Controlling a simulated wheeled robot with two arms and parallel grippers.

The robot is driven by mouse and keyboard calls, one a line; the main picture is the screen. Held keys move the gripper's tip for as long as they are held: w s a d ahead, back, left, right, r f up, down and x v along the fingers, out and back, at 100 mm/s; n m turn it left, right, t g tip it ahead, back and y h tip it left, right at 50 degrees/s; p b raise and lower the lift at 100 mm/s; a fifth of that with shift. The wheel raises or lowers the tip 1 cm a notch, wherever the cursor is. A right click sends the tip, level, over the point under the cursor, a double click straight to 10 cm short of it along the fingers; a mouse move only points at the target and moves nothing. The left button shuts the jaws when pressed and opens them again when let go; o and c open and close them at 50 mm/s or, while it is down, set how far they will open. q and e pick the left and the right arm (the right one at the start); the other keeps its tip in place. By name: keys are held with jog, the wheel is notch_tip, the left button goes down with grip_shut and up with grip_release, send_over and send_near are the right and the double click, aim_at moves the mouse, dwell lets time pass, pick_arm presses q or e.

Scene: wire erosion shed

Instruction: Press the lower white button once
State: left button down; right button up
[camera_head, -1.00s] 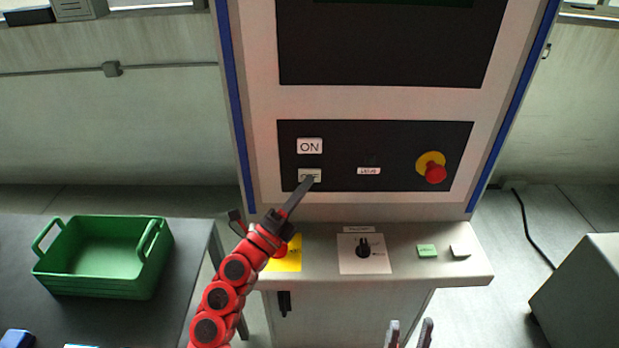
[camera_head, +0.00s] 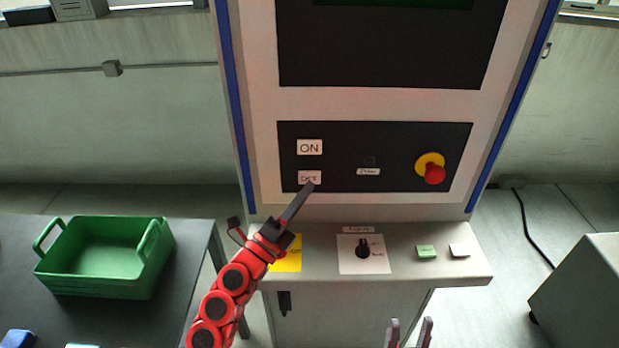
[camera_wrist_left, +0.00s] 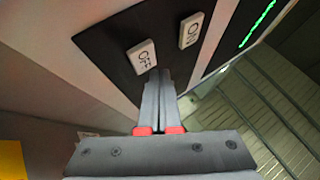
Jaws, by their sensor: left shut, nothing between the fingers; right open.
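The lower white button (camera_head: 310,177), marked OFF, sits on the black panel of the machine below the white ON button (camera_head: 309,147). In the left wrist view the OFF button (camera_wrist_left: 142,56) is just beyond my fingertips, with the ON button (camera_wrist_left: 191,30) to its right. My left gripper (camera_head: 308,187) is shut and empty. Its tips are at the lower edge of the OFF button in the head view; I cannot tell whether they touch it. My right gripper (camera_head: 409,331) is open and empty at the bottom edge of the head view.
A red emergency knob (camera_head: 434,173) on a yellow ring is at the panel's right. The ledge (camera_head: 320,267) below carries a rotary switch (camera_head: 363,247), a green button (camera_head: 426,251) and a white button (camera_head: 460,250). A green crate (camera_head: 95,286) stands on the dark table at left.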

pick_arm(q)
jog(key=shift+s+p, duration=0.5)
jog(key=shift+s, duration=1.85)
